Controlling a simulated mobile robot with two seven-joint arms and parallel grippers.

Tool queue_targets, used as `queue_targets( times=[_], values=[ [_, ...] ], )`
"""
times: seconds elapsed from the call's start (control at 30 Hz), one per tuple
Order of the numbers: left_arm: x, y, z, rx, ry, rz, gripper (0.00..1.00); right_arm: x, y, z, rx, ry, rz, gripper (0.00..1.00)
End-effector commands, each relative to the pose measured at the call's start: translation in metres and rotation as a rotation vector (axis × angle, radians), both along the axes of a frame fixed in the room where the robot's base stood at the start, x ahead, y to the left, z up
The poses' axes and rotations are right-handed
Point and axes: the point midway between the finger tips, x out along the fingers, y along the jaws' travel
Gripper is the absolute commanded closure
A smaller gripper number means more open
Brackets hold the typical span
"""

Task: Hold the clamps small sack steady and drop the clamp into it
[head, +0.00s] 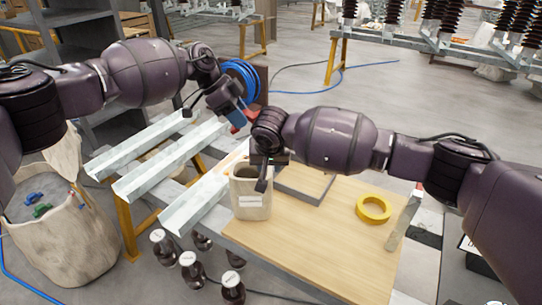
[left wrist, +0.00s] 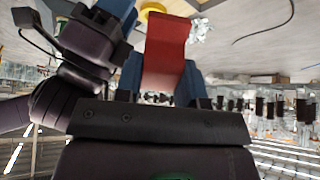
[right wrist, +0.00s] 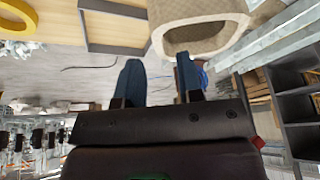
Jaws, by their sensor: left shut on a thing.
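The small beige sack (head: 251,204) stands upright on the wooden table top, with a white label on its front. Its open mouth shows in the right wrist view (right wrist: 158,43). My right gripper (head: 263,176) is at the sack's rim; its blue fingers (right wrist: 159,72) are apart, one tip close to the mouth's edge. I cannot tell whether they touch the sack. My left gripper (head: 238,121) is shut on a red clamp (left wrist: 165,55), held above and slightly behind the sack. The clamp's lower end is partly hidden in the head view.
A large sack (head: 66,253) with several coloured clamps stands at the left. Pale metal profiles (head: 160,172) lie left of the small sack. A yellow tape roll (head: 373,209) and a grey frame (head: 318,194) lie right. Brown insulators (head: 190,268) stand in front, below the table edge.

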Motion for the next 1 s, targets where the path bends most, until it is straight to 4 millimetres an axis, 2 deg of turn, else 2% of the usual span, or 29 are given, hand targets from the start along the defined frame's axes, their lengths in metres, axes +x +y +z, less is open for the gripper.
queue_targets(
  times=[0.17,0.33,1.0],
  values=[
    [0.0,0.0,0.001,-0.001,-0.001,0.001,0.95,0.009,-0.007,0.016,-0.033,-0.006,-0.042,0.66],
    [0.0,0.0,0.001,-0.001,-0.001,0.001,0.95,0.013,-0.009,0.01,-0.04,-0.003,-0.053,0.66],
    [0.0,0.0,0.001,-0.001,-0.001,0.001,0.95,0.049,-0.012,-0.078,-0.039,-0.005,-0.05,0.66]
  ],
)
